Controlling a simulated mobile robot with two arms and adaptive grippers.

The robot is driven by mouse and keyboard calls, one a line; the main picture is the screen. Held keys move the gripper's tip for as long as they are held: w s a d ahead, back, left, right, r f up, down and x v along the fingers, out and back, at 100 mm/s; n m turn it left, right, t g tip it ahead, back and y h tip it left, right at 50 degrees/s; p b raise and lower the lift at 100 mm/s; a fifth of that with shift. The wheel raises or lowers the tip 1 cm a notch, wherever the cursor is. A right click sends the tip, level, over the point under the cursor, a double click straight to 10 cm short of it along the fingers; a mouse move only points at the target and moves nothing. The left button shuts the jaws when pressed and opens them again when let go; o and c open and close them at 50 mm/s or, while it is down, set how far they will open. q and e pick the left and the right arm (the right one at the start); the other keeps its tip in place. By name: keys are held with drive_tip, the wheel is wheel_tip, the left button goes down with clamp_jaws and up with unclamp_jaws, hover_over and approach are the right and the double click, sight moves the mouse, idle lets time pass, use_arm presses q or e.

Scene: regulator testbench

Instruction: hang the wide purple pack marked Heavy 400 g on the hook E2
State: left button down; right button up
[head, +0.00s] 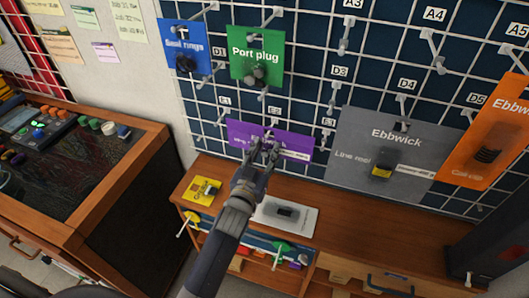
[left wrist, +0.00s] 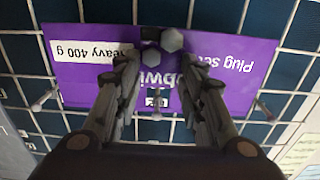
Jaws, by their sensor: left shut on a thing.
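The wide purple pack (head: 240,140) is up against the grid panel in the head view, just below the E2 label (head: 275,110). In the left wrist view the pack (left wrist: 90,85) appears upside down, and its white strip reads Heavy 400 g. My left gripper (head: 266,150) is shut on the middle of the pack, around its dark hexagonal parts (left wrist: 172,40). A small opening with a white tag and a metal hook end (left wrist: 156,116) shows between the fingers. I cannot tell whether the hook passes through the pack. My right gripper is not in view.
A green Port plug pack (head: 257,55) and a blue pack (head: 184,48) hang above. A grey Ebbwick pack (head: 365,135) and an orange pack (head: 500,130) hang to the right. A wooden bench (head: 345,205) with a yellow card (head: 202,190) and a white plate stands below.

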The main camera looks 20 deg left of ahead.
use_arm(q)
drive_tip(key=shift+r, duration=0.15)
drive_tip(key=c, duration=1)
unclamp_jaws()
drive_tip(key=shift+o, duration=0.2)
drive_tip(key=shift+f, duration=0.2)
drive_tip(key=s, duration=1.2)
drive_tip(key=s+f+g, duration=0.3)
drive_tip(key=s+f, duration=0.1)
drive_tip(key=f, duration=0.8)
drive_tip(key=s+d+f+m+g, duration=0.1)
drive_tip(key=s+f+g, duration=0.25)
drive_tip(key=f, duration=0.85)
drive_tip(key=s+f+g, duration=0.3)
drive_tip(key=s+f, duration=0.2)
drive_tip(key=f, duration=0.7)
drive_tip(key=s+a+f+g, duration=0.2)
drive_tip(key=s+f, duration=0.3)
drive_tip(key=s, duration=0.4)
drive_tip(key=s+a+f+g, duration=0.3)
drive_tip(key=s+f, duration=0.3)
drive_tip(key=s, duration=0.3)
drive_tip(key=s+a+f+m+g, duration=0.1)
drive_tip(key=s+a+f+g, duration=0.1)
drive_tip(key=s+f, duration=0.4)
drive_tip(key=s, duration=0.4)
drive_tip(key=shift+a+f+y, duration=0.2)
drive_tip(key=shift+a+y, duration=0.05)
drive_tip(key=shift+y, duration=0.05)
drive_tip(key=shift+g, duration=0.25)
